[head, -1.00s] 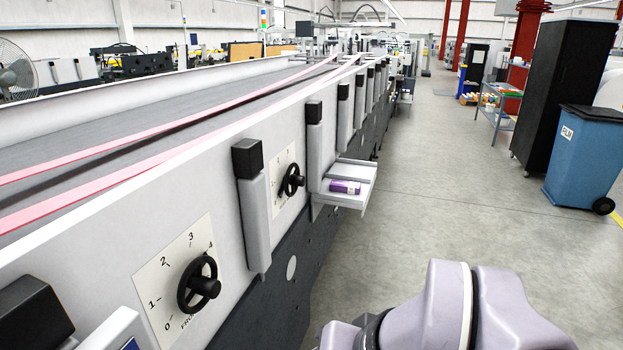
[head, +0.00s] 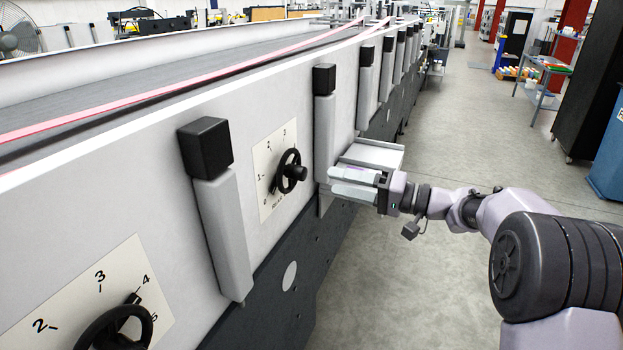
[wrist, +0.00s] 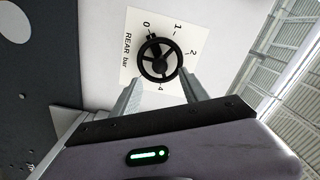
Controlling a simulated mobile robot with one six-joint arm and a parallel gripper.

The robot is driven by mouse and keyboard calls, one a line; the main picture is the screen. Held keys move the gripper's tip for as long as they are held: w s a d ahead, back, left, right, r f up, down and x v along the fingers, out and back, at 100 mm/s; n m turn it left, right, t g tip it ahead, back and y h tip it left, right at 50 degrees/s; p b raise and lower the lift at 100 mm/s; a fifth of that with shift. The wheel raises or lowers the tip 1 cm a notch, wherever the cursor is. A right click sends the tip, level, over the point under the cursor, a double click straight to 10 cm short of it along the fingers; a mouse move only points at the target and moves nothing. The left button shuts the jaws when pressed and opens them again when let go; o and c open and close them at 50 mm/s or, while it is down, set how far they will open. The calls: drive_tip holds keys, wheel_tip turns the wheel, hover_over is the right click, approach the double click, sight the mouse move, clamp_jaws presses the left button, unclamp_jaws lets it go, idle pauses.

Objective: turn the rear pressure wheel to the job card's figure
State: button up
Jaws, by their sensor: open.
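The rear pressure wheel (head: 290,172) is a black spoked handwheel with a hub knob on a white numbered dial plate (head: 262,160). In the wrist view, the wheel (wrist: 160,60) sits on the plate marked "REAR bar" (wrist: 128,55), and a small black pointer at its rim appears near 0. My gripper (head: 331,181) is open and empty, to the right of the wheel in the head view. In the wrist view its two fingers (wrist: 160,82) point at the wheel's lower rim; contact cannot be told. No job card is readable.
A grey post with a black cap (head: 222,225) stands between the wheels; another post (head: 324,125) is close right.

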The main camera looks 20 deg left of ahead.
sight(306, 175)
drive_tip(key=a, duration=0.5)
drive_tip(key=a+b, duration=0.1)
drive_tip(key=a, duration=0.2)
drive_tip(key=shift+w+a, duration=0.25)
drive_tip(key=shift+w, duration=0.05)
drive_tip(key=shift+c, duration=0.4)
clamp_jaws()
